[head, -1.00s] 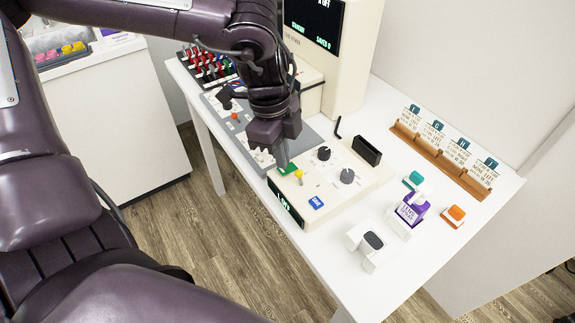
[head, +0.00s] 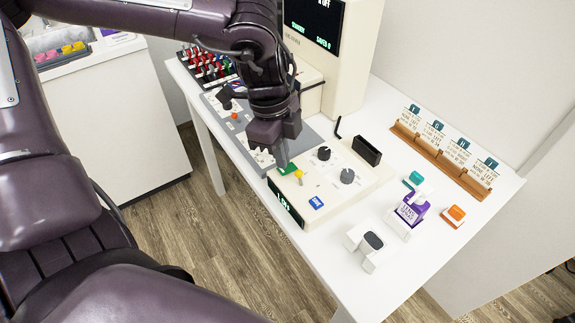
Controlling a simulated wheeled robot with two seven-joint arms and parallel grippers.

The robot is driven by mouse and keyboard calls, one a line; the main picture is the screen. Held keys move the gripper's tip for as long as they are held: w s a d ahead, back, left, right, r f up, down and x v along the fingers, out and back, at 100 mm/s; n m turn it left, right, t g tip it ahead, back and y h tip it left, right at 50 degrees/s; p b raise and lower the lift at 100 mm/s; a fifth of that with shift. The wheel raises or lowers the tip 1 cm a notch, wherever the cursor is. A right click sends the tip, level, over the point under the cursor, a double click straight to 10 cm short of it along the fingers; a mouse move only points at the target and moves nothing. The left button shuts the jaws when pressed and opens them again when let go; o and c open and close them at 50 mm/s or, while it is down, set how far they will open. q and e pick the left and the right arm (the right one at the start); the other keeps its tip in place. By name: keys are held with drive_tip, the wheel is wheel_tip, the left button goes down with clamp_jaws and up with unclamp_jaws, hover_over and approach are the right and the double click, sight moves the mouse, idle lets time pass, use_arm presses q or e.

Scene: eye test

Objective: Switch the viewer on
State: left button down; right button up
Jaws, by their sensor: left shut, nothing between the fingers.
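The viewer looks to be the tall cream machine (head: 350,60) at the back of the table; its dark screen (head: 313,25) shows small green text, part of it reading "STANDBY", and white text ending in "Off" at the top edge. In front lies a cream control box (head: 330,188) with two black knobs, a green button (head: 288,168), a small yellow-topped lever (head: 299,176), a blue button (head: 316,202) and a lit green display. My left gripper (head: 281,163) is shut and empty, its tips at or just above the green button; contact is unclear. My right gripper is not in view.
A grey panel (head: 213,101) with a black joystick and a red button lies left of the control box.

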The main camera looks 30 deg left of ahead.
sight(281, 170)
use_arm(q)
drive_tip(key=shift+f+b, duration=0.7)
drive_tip(key=shift+f, duration=0.05)
idle(0.5)
drive_tip(key=shift+s+a+f, duration=0.15)
drive_tip(key=shift+f, duration=0.1)
drive_tip(key=shift+r, duration=0.1)
drive_tip(key=shift+w+d+r+p, duration=0.15)
drive_tip(key=shift+r+p, duration=0.2)
drive_tip(key=shift+r, duration=0.25)
drive_tip(key=shift+w+d+r+p, duration=0.1)
drive_tip(key=shift+r+p, duration=0.2)
drive_tip(key=shift+r, duration=0.3)
drive_tip(key=shift+s+a+r+p, duration=0.15)
drive_tip(key=shift+r+p, duration=0.35)
drive_tip(key=shift+r, duration=0.25)
drive_tip(key=shift+r+p, duration=1.05)
drive_tip(key=shift+r, duration=0.5)
